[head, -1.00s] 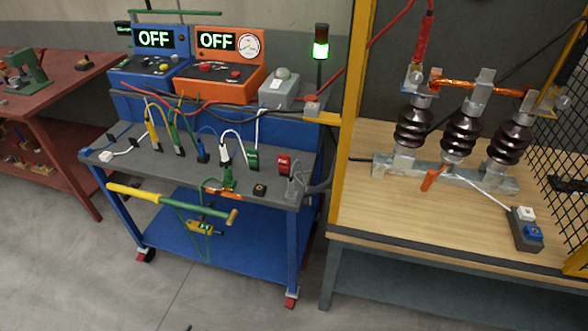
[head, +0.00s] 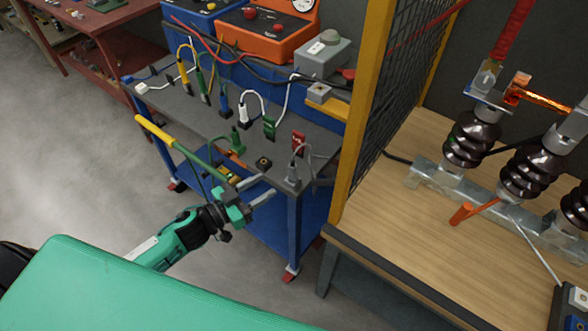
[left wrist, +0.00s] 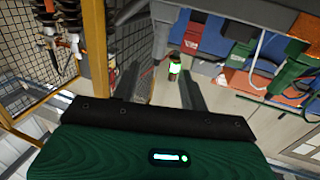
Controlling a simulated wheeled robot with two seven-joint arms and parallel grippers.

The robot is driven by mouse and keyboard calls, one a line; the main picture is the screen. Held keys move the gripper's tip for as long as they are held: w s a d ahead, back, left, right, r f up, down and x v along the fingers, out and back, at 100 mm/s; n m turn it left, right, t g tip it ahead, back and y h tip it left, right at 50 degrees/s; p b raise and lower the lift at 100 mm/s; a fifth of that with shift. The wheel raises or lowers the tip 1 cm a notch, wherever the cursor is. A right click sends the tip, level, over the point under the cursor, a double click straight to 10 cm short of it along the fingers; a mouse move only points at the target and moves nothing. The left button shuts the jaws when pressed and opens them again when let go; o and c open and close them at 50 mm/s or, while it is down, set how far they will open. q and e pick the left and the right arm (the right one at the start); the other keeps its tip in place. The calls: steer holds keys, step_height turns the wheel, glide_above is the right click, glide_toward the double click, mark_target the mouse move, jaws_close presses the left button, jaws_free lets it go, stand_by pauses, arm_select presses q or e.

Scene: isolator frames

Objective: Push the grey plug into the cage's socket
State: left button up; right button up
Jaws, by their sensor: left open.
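The grey plug (head: 293,172) stands at the right front corner of the trolley top in the head view, with a grey cable looping from it. My left gripper (head: 268,190) is open and empty, left of the plug and apart from it, at the trolley's front edge. Its two fingers also show in the left wrist view (left wrist: 160,78), with nothing between them. In the cage, a dark socket box (head: 572,304) is cut off at the right edge of the head view. My right gripper is not in view.
The trolley top (head: 180,105) carries several coloured plugs and a red one (head: 298,143) behind the grey plug. A yellow-green rod (head: 170,140) juts out at its front. The yellow cage post (head: 362,110) and mesh separate trolley from the wooden cage bench (head: 400,225). A grey box (head: 322,52) stands behind.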

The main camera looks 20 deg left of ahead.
mark_target(293, 168)
arm_select(q)
steer(key=p+x, duration=0.2)
steer(key=x, duration=0.7)
steer(key=shift+w+d+r, duration=0.15)
steer(key=shift+w+d, duration=0.35)
steer(key=shift+w, duration=0.15)
steer(key=shift+c, duration=1.1)
jaws_close()
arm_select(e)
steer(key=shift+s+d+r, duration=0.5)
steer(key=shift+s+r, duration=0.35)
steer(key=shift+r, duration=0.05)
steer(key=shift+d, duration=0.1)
